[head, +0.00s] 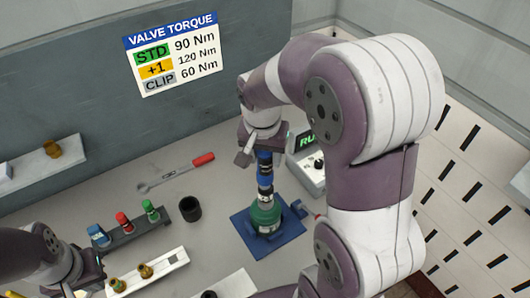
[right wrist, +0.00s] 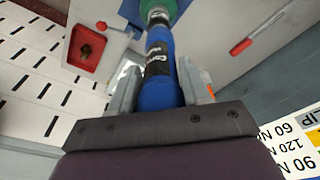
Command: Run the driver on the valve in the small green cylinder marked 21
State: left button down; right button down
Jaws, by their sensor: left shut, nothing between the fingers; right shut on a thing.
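The small green cylinder (head: 264,214) stands upright in a blue holder (head: 286,236) on the bench; the number on it is not readable. A blue and black driver (head: 265,172) stands upright over the cylinder's top, its lower end at the valve, which is hidden. My right gripper (head: 260,152) is shut on the driver's upper part. In the right wrist view the driver (right wrist: 158,75) sits between the fingers, with the green cylinder (right wrist: 156,8) beyond its far end. My left gripper (head: 88,280) is low at the left, shut and empty, its fingertips hard to see.
A dark rack (head: 126,233) holds blue, red and green pieces. A black cup (head: 190,209), a red-handled wrench (head: 175,173) and a white tray with brass fittings (head: 170,262) lie left of the holder. A control box (head: 309,172) stands close behind right. A valve torque sign (head: 174,52) hangs behind.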

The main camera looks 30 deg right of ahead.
jog(key=shift+d+f, duration=0.1)
jog(key=shift+f, duration=0.05)
dwell(0.3)
jog(key=shift+w+f, duration=0.1)
dwell(0.4)
dwell(0.4)
